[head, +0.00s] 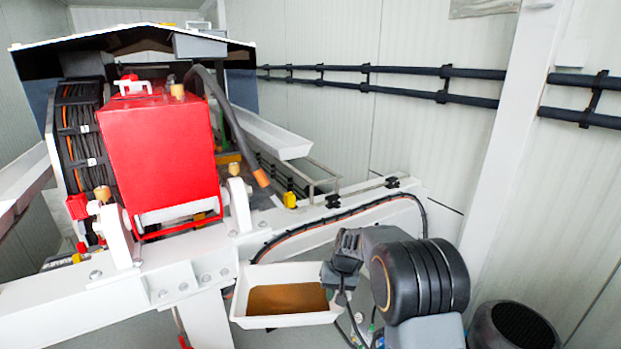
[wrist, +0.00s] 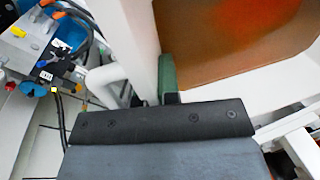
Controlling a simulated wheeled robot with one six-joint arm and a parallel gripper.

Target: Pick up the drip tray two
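The drip tray (head: 242,314) is a white, shallow, rectangular tray with brown liquid in it, low at the middle of the head view, in front of the white beam. My gripper (head: 336,275) is at its right end. In the wrist view the tray's white wall (wrist: 143,40) runs down between my gripper's fingers (wrist: 150,92). A green-padded finger lies against the inside of the wall, and the other finger shows only as a sliver outside it. The gripper looks shut on the wall. What lies under the tray is hidden.
A white frame beam (head: 130,285) stands just behind the tray, carrying a red pump housing (head: 158,150). Another long white tray (head: 265,132) is further back. A dark hose (head: 350,212) runs along the right beam. A black round bin (head: 512,326) stands at lower right.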

